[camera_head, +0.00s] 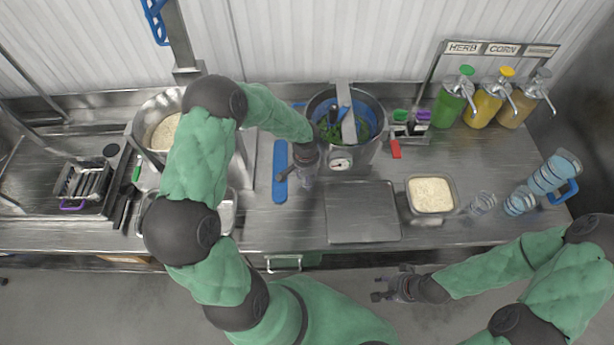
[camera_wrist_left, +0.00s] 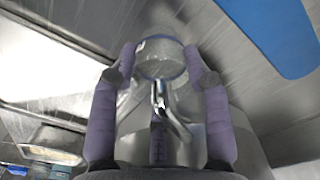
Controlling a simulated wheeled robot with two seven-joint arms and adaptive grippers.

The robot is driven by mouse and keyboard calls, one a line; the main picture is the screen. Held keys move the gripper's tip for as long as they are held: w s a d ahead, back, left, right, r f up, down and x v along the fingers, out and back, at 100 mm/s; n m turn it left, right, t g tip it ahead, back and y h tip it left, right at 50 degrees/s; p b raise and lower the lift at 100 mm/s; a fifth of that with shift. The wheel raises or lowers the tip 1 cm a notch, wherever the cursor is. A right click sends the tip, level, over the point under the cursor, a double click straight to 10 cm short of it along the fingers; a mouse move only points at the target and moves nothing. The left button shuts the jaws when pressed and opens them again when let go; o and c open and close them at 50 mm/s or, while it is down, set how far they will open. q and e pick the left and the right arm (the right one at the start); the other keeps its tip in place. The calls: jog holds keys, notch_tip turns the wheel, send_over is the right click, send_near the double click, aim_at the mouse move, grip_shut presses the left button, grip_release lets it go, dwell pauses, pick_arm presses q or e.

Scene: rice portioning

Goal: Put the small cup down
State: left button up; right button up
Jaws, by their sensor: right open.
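The small cup (camera_wrist_left: 160,58) is clear with a bluish rim. In the left wrist view it sits between the fingertips of my left gripper (camera_wrist_left: 160,68), which is shut on it from both sides. In the head view my left gripper (camera_head: 303,172) points down over the counter, just right of a blue board, and the cup is mostly hidden below it. I cannot tell whether the cup touches the counter. My right gripper (camera_head: 392,288) is open and empty, in front of the counter's front edge.
A blue board (camera_head: 280,172) lies left of the left gripper. A pot (camera_head: 372,146) with greens stands behind it. A steel plate (camera_head: 362,229) and a rice container (camera_head: 431,214) lie right.

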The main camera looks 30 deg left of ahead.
pick_arm(q)
jog(key=o, duration=0.3)
jog(key=shift+r, duration=0.2)
notch_tip(320, 180, up, 12)
jog(key=shift+s+p, duration=0.15)
jog(key=shift+p, duration=0.2)
dwell(0.6)
